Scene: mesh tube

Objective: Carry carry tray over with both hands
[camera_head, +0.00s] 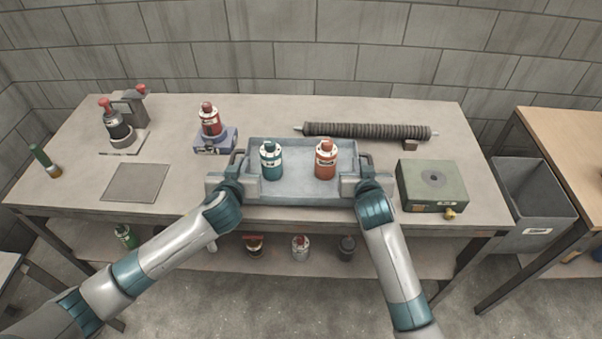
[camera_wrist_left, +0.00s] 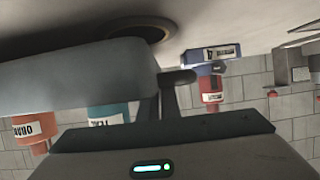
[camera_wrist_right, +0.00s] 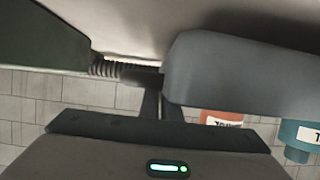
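The carry tray (camera_head: 298,196) is a shallow grey-blue tray at the middle of the workbench, apparently level. A teal bottle (camera_head: 271,161) and an orange bottle (camera_head: 326,160) stand upright in it. My left gripper (camera_head: 234,176) is at the tray's left handle and my right gripper (camera_head: 357,177) at its right handle. Both appear shut on the handles, but their fingertips are largely hidden. The wrist views show the tray's end walls (camera_wrist_left: 80,82) (camera_wrist_right: 235,75) close up. Tabletop and shadow show past its underside, so it looks slightly raised.
A green box (camera_head: 432,184) stands right of the tray, with a mesh tube (camera_head: 367,131) behind. A red bottle on a blue stand (camera_head: 215,138) is behind left. A flat grey plate (camera_head: 135,183) lies left. A grey bin (camera_head: 533,195) hangs beyond the bench's right end.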

